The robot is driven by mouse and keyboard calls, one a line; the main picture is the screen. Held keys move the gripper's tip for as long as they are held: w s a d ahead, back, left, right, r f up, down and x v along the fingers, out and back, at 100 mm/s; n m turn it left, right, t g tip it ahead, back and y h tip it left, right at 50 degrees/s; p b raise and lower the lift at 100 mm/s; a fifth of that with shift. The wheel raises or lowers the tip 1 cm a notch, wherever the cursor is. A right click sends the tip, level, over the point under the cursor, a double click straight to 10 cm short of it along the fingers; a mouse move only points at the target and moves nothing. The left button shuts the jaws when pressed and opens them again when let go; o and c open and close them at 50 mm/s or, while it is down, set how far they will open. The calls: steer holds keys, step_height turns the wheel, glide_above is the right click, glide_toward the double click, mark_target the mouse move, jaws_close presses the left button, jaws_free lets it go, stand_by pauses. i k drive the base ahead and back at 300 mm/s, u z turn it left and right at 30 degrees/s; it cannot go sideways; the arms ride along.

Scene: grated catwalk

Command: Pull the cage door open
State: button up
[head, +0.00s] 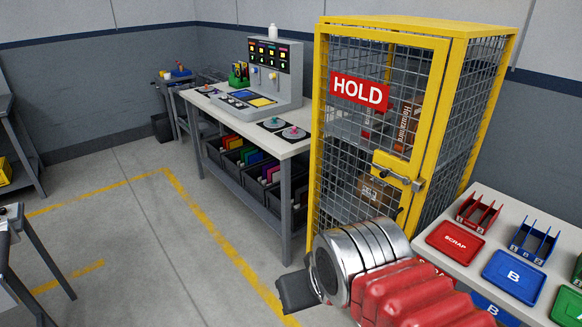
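The yellow-framed wire mesh cage (480,30) stands right of centre. Its front door (428,100) carries a red HOLD sign (359,91) and looks shut in its frame. A yellow latch plate with a metal handle (400,178) is on the door's right side. Boxes show behind the mesh. My red and silver arm reaches in from the bottom right, in front of the cage's lower part. My gripper (296,291) is a dark shape at the arm's left end, low and left of the handle and apart from it. Its fingers are mostly hidden, so its opening is unclear.
A workbench (286,150) with a control panel (275,75) and bins below stands left of the cage. A table (480,262) with red, blue and green trays is close at the right. Grey floor (130,240) with yellow lines is clear at the left.

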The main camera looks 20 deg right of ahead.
mark_target(372, 95)
steer(key=k, duration=0.5)
steer(key=z, duration=0.85)
steer(key=i, duration=1.1)
steer(key=u, duration=0.8)
